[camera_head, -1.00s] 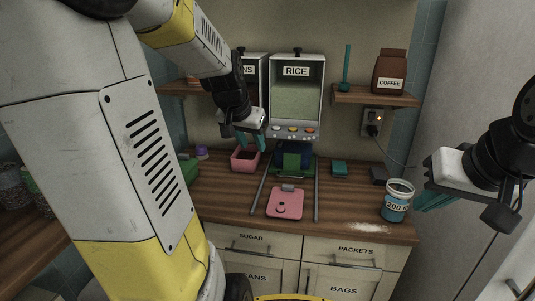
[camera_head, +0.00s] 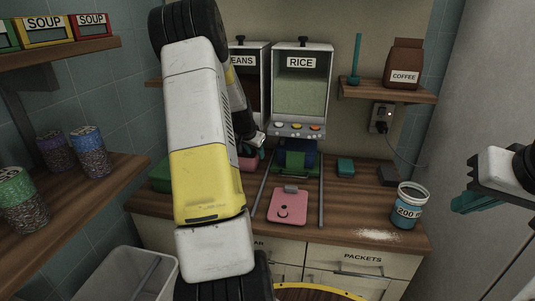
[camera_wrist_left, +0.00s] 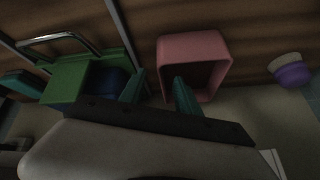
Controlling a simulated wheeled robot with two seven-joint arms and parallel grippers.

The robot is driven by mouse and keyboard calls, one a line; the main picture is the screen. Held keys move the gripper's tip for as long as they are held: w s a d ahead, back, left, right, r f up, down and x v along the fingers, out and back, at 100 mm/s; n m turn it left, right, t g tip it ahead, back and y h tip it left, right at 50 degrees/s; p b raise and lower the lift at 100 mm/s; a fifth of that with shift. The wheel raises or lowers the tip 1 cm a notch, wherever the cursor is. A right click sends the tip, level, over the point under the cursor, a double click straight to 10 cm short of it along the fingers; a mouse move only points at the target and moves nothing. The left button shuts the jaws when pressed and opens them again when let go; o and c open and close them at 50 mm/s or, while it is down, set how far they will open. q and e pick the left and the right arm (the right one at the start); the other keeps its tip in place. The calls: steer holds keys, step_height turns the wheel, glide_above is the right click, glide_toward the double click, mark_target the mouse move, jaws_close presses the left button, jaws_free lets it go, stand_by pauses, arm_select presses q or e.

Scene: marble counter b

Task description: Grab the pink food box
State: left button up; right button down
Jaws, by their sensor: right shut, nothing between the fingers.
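The pink food box (camera_head: 247,163) stands on the counter, open and empty-looking, mostly hidden behind my left arm in the head view. The left wrist view shows its rim and dark inside (camera_wrist_left: 196,42). My left gripper (camera_wrist_left: 160,90) is open at the box. One teal finger overlaps the box opening and the other is outside, with the near side wall between them; contact cannot be told. In the head view the left fingertips (camera_head: 261,153) show just right of the box. My right gripper (camera_head: 466,203) is shut and empty, off to the right.
A pink lid-like piece (camera_head: 287,207) lies between two rails before the rice dispenser (camera_head: 300,85). A green-and-blue object (camera_head: 297,158) stands beside the box. A blue measuring jar (camera_head: 409,207) is at the right, near spilled white powder (camera_head: 378,235). A purple-and-white item (camera_wrist_left: 289,70) lies nearby.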

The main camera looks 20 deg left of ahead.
mark_target(257, 157)
arm_select(q)
steer(key=shift+x, duration=2.75)
steer(key=shift+r, duration=0.1)
jaws_close()
steer(key=shift+a, duration=0.1)
